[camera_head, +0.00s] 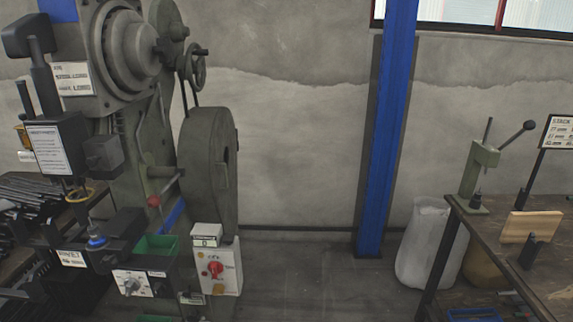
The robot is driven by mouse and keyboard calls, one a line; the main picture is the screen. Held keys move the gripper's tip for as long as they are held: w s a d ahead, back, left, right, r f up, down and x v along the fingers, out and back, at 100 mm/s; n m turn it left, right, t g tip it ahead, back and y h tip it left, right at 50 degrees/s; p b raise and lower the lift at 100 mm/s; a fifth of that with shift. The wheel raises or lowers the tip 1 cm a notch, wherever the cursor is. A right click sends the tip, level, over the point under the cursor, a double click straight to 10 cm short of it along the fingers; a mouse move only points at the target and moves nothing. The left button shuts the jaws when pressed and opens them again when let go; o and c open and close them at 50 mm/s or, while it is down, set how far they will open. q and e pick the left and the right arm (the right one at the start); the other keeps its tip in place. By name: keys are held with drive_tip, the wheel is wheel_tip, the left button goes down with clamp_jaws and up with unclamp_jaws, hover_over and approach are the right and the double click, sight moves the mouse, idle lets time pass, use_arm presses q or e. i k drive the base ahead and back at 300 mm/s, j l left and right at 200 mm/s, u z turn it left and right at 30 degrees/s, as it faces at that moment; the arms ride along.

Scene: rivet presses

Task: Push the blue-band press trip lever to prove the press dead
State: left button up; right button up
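A large grey-green rivet press (128,55) fills the left of the head view. Blue paint shows on its upper left corner (58,9) and low on its frame (172,215). A short lever with a red ball knob (153,201) sticks out of the front of its frame, angled down to the left; I take it for the trip lever. Nothing touches the knob. A grey box with a red rotary switch (215,269) stands at the press's foot; its setting is too small to read. Neither of my grippers is in view.
Dark rods (30,195) lie on a rack at the far left. A green bin (155,247) and a dial panel (133,284) sit below the lever. The middle floor is clear.

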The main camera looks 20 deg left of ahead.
sight(153, 202)
drive_tip(key=u, duration=1.25)
